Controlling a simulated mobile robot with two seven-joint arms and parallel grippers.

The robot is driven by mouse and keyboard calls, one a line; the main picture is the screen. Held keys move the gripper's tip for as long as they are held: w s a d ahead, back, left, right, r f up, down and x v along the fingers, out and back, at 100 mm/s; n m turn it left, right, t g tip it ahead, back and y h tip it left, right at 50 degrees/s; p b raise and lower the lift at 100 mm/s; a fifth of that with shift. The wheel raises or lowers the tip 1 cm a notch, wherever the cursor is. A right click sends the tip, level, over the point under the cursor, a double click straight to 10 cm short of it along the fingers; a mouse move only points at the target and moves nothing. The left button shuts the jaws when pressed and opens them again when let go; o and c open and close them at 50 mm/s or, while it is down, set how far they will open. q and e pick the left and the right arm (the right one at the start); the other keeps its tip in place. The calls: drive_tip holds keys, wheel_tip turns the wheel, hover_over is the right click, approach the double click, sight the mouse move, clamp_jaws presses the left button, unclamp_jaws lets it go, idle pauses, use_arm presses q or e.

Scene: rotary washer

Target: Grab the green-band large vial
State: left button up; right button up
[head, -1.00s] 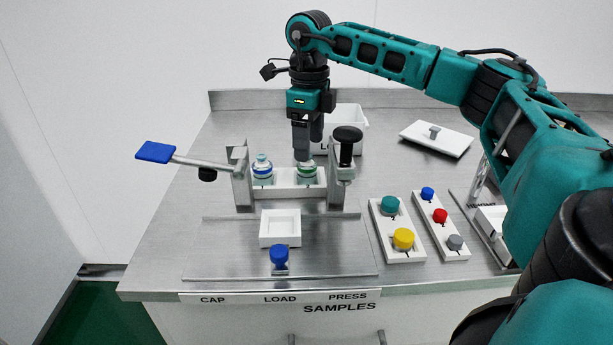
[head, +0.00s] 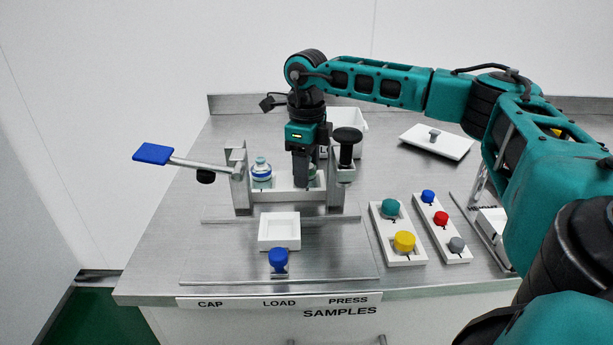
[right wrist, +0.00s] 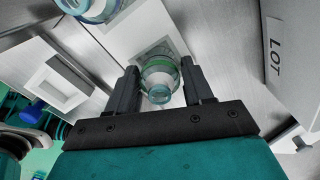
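The green-band vial (right wrist: 160,72) stands in the white rack (head: 288,192), in the right-hand place. In the head view most of it is hidden behind my right gripper (head: 303,180). In the right wrist view my right gripper (right wrist: 160,80) is open, with one finger on each side of the vial, close to its sides. I cannot tell whether either finger touches it. A blue-band vial (head: 261,170) stands in the left-hand place of the same rack; part of it also shows in the right wrist view (right wrist: 88,8). My left gripper is out of view.
Metal posts flank the rack, with a blue-paddled lever (head: 154,153) at left and a black knob (head: 346,135) at right. A white bin (head: 349,125) stands behind. A white tray (head: 280,231) and button panels (head: 398,245) are in front.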

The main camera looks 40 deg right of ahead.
drive_tip(key=c, duration=0.7)
